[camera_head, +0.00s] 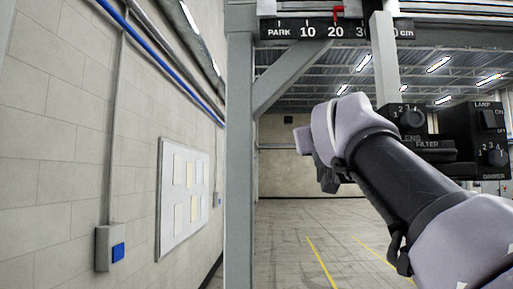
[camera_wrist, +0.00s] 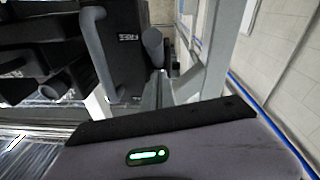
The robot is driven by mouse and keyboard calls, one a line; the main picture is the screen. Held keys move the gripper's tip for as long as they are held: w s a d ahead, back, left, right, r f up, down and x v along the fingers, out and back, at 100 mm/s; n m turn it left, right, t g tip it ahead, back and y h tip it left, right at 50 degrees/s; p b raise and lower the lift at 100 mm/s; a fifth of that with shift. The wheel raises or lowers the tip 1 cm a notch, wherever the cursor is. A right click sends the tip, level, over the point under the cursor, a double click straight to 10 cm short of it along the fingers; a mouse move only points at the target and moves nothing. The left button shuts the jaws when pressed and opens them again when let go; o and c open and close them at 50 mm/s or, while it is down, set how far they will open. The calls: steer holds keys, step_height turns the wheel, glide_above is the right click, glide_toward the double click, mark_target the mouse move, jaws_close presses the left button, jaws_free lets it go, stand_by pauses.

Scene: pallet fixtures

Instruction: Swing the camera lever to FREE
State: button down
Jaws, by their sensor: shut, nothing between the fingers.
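In the wrist view a black control housing (camera_wrist: 125,70) fills the upper left, with a small white label (camera_wrist: 128,38) too small to read surely. A grey bent bar (camera_wrist: 98,55) runs beside it, and a grey round-ended handle (camera_wrist: 153,45) stands to the right of the label; I cannot tell which is the camera lever or its setting. My gripper (camera_wrist: 158,90) is shut and empty, its narrow dark fingers below the round-ended handle; contact cannot be told. In the head view my gripper (camera_head: 327,177) is mostly hidden behind my wrist.
In the head view a black filter box (camera_head: 425,145) and a lamp and dimmer box (camera_head: 485,140) sit at the right, partly behind my arm. A grey post (camera_head: 240,150) stands left of my arm. A scale (camera_head: 300,30) with a red pointer (camera_head: 338,12) hangs above. The floor beyond is open.

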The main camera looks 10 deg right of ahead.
steer(key=f+b, duration=0.1)
steer(key=b, duration=0.1)
steer(key=f+t+b, duration=0.1)
steer(key=b, duration=0.2)
steer(key=f+t+b, duration=0.1)
steer(key=b, duration=0.1)
steer(key=shift+w+d+f+h, duration=0.15)
steer(key=shift+w+f+h, duration=0.1)
steer(key=shift+w+h, duration=0.05)
steer(key=shift+f+b, duration=0.1)
steer(key=shift+b, duration=0.25)
